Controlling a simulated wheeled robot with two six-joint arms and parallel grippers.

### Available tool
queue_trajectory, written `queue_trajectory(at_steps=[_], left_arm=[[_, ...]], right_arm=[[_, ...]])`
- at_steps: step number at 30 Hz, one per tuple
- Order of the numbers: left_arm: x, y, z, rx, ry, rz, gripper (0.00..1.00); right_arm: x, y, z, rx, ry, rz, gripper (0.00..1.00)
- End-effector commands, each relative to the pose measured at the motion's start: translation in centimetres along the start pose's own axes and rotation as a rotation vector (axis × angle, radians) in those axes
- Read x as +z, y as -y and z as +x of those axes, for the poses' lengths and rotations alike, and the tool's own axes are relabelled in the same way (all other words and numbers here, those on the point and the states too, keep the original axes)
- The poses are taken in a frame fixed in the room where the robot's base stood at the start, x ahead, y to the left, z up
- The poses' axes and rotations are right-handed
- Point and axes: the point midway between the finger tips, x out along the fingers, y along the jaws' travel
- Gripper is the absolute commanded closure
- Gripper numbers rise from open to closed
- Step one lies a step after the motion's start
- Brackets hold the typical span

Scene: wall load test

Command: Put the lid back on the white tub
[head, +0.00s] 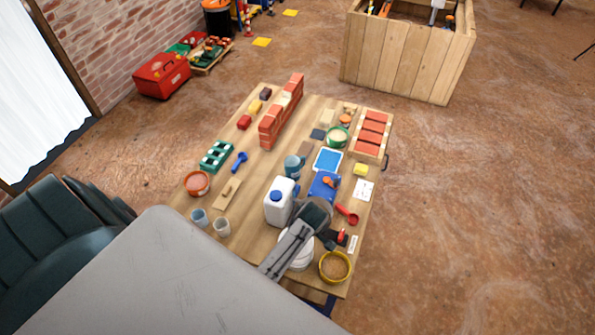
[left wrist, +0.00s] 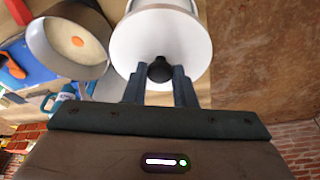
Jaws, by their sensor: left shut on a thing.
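My left gripper (left wrist: 160,88) is shut on the black knob (left wrist: 160,69) of the round white lid (left wrist: 145,35). The lid fills the top middle of the left wrist view, beyond the fingertips. In the head view the white tub (head: 303,259) stands at the near end of the table, partly hidden under my left arm. The grip on the knob is hidden there by my arm. I cannot tell whether the lid touches the tub. My right gripper is out of view.
A white jug (head: 279,203) with a blue cap stands left of my arm. A yellow bowl (head: 335,267) is right of the tub, and a red scoop (head: 347,214) lies beyond it. A round grey-walled vessel (left wrist: 42,50) is beside the lid. The wooden table (head: 250,232) has clear patches left of the jug.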

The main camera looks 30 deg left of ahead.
Motion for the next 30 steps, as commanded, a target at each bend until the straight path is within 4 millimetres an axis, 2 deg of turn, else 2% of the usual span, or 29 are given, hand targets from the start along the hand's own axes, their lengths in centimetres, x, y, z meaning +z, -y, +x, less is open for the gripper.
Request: queue_trajectory(at_steps=[2,8,24,30], left_arm=[[-0.1,0.1,-0.2,-0.001,0.001,0.002,1.0],[0.1,0.2,0.5,0.001,0.001,0.003,1.0],[1.3,0.2,4.5,0.001,0.002,0.003,1.0],[1.6,0.1,5.8,0.001,0.001,0.003,1.0]], right_arm=[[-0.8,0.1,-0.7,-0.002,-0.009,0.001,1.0],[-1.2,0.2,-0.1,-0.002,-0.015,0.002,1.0],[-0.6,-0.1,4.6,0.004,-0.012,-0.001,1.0],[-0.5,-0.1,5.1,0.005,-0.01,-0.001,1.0]])
